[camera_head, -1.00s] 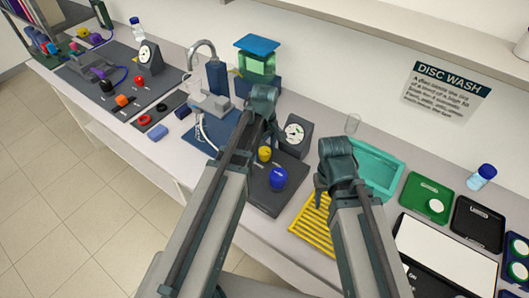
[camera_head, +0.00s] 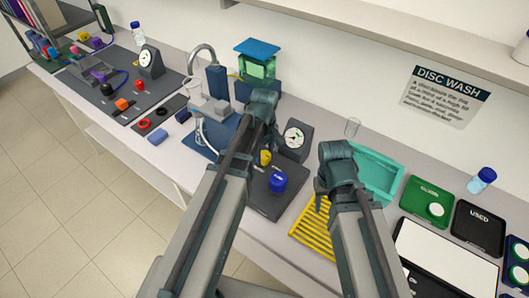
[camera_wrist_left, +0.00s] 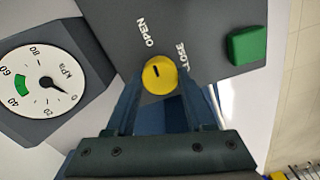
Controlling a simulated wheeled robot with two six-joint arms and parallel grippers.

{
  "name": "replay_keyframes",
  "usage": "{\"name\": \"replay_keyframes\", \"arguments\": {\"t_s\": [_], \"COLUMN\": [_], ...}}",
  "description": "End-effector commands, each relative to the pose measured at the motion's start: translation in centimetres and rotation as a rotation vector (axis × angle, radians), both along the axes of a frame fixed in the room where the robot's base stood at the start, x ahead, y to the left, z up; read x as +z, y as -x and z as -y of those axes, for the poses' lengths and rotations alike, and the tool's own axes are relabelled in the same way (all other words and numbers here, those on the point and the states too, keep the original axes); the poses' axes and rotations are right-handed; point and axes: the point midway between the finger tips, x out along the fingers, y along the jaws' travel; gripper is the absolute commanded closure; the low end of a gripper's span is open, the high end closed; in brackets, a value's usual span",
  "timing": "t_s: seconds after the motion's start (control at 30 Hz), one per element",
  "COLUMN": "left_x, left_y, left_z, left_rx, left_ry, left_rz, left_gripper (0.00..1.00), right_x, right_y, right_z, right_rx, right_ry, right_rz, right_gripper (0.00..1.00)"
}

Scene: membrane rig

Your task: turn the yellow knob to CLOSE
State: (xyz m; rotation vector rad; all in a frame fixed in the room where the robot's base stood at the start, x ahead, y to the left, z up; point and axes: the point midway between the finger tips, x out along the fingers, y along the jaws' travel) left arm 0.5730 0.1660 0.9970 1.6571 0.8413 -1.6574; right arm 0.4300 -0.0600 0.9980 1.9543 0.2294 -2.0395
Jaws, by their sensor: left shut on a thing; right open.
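The yellow knob (camera_head: 265,157) sits on a dark panel below the pressure gauge. In the left wrist view the yellow knob (camera_wrist_left: 160,76) shows face on, with a short dark mark on its top. The word OPEN is printed above it and CLOSE, partly hidden, at its right. My left gripper (camera_head: 267,143) is over the knob. In the left wrist view its fingers (camera_wrist_left: 160,88) are on both sides of the knob, shut on it. My right gripper (camera_head: 319,198) is open and empty above the yellow rack.
The gauge (camera_head: 297,135) stands beside the panel; its needle in the left wrist view (camera_wrist_left: 45,80) is near the low end. A blue knob (camera_head: 277,183) and a green block (camera_wrist_left: 247,45) are close by. A teal tub (camera_head: 380,180) and yellow rack (camera_head: 310,235) lie to the right.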

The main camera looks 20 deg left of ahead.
Motion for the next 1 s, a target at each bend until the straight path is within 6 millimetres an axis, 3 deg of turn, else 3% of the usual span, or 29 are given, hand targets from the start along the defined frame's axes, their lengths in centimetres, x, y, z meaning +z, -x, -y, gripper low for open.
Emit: {"name": "replay_keyframes", "arguments": {"t_s": [1.0], "left_x": [-0.01], "left_y": [-0.01], "left_z": [0.07], "left_rx": [-0.912], "left_ry": [0.000], "left_rz": [0.000], "left_gripper": [1.00], "right_x": [-0.01], "right_y": [0.00], "right_z": [0.00], "right_rx": [0.000], "right_ry": [0.000], "right_rz": [0.000], "right_gripper": [0.50]}}
